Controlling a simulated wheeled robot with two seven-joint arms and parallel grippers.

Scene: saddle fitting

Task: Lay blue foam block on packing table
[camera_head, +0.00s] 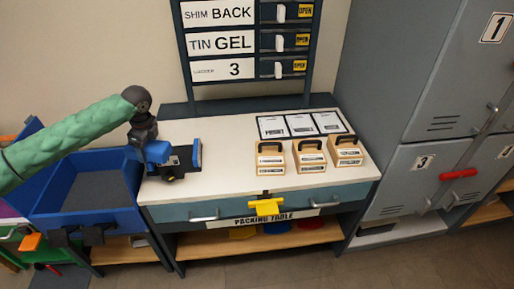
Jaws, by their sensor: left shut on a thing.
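My left gripper (184,160) reaches in from the left over the left end of the packing table (222,170). It is shut on the blue foam block (197,155), of which a narrow blue part shows at the right end of the dark jaws. The rest of the block is hidden by the gripper. The block is at or just above the white tabletop; I cannot tell whether it touches. My right gripper is not in view.
Three boxes with dark handles (310,157) stand on the table's right half, in front of three white cards (301,124). A blue bin (90,190) stands left of the table. A sign rack (222,43) rises behind. The tabletop's middle is clear.

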